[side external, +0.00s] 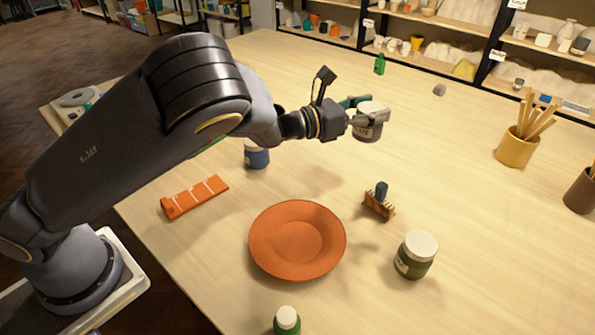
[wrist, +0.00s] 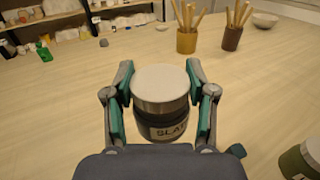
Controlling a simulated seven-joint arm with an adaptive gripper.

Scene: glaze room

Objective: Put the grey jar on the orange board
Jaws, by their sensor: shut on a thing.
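My gripper (side external: 366,114) is shut on the grey jar (side external: 369,130), with a finger on each side of it. In the wrist view the jar (wrist: 161,118) is upright, with a pale lid, a dark body and a label that reads "SLA", the rest unclear. The jar appears held above the table, towards the back. The orange board (side external: 195,198), a narrow slab with white lines across it, lies on the table nearer my base, left of the plate. Nothing stands on it. The board is not in the wrist view.
An orange plate (side external: 297,241) lies in front. Beside it are a small orange rack (side external: 379,205) and a green jar (side external: 415,256). A blue jar (side external: 257,155) stands behind the board. Tool pots stand at the right.

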